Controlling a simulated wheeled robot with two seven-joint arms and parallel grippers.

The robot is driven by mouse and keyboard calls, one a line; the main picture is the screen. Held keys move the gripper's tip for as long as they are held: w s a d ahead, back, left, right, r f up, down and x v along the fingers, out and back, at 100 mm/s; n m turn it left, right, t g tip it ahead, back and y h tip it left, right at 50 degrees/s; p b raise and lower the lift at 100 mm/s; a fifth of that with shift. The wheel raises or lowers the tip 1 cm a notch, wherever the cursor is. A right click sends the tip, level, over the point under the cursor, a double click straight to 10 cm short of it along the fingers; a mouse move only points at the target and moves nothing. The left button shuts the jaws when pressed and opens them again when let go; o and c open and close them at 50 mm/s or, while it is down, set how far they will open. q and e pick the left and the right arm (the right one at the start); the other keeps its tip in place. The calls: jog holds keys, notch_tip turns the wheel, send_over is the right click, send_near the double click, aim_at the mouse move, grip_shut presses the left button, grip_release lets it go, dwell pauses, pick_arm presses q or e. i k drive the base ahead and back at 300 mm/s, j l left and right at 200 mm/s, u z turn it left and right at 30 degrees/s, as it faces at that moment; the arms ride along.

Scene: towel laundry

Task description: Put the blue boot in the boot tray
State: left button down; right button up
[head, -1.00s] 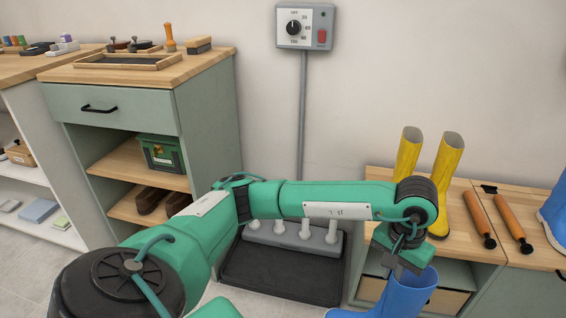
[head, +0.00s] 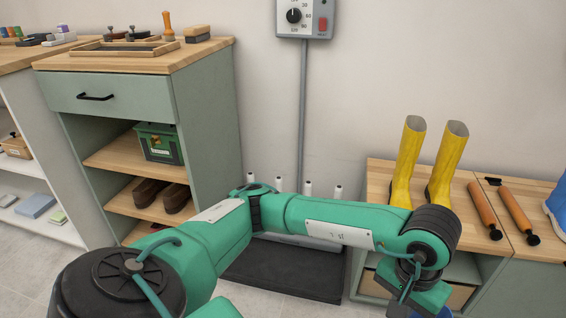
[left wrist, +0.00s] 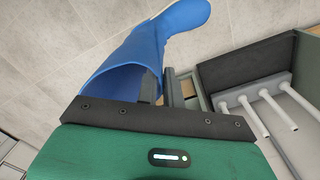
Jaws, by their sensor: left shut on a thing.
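My left gripper (head: 415,300) is low at the bottom right of the head view, in front of the bench. In the left wrist view its fingers (left wrist: 162,85) are shut on the top edge of the blue boot (left wrist: 130,58). The boot hangs with its shaft opening near the fingers and its toe away, over grey floor tiles. In the head view only a sliver of its blue shows at the bottom edge. The black boot tray (head: 285,277) lies on the floor, partly hidden by my left arm; it also shows in the left wrist view (left wrist: 245,58). My right gripper is out of view.
A grey rack with white pegs (left wrist: 262,92) stands beside the tray. Yellow boots (head: 447,165) and orange-handled tools (head: 484,210) are on the bench (head: 385,175). Another blue item (head: 557,208) is at the right edge. A green cabinet (head: 205,130) stands left of the tray.

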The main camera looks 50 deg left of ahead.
aim_at(312, 277)
jog(key=i+j, duration=0.15)
jog(key=j, duration=0.25)
jog(key=i+j, duration=0.2)
jog(key=j, duration=0.15)
jog(key=i+j, duration=0.15)
jog(key=j, duration=0.25)
jog(key=i+j, duration=0.15)
jog(key=j, duration=0.2)
jog(key=i+j, duration=0.15)
jog(key=j, duration=0.25)
